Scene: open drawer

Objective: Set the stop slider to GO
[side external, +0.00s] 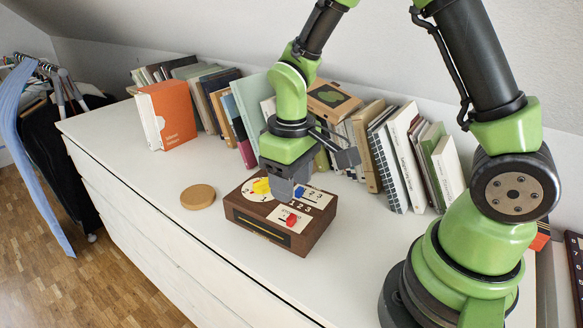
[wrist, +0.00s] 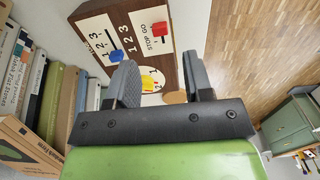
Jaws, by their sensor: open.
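The stop slider's red knob (side external: 291,220) is on a white panel on top of a dark brown wooden box (side external: 262,222). In the wrist view the red knob (wrist: 160,29) lies beside the STOP GO lettering (wrist: 148,39). I cannot tell for certain which word it is set at. My gripper (wrist: 161,75) is open and empty above the box, pointing down. The red knob is beyond the fingertips, apart from them. In the side view the gripper covers part of the box's top.
The box also carries a blue slider knob (wrist: 116,56) and a yellow dial handle (side external: 262,186). Books (side external: 400,150) stand in a row behind the box. A round wooden disc (side external: 198,197) lies to its left. The white dresser top (side external: 130,150) is clear at the front left.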

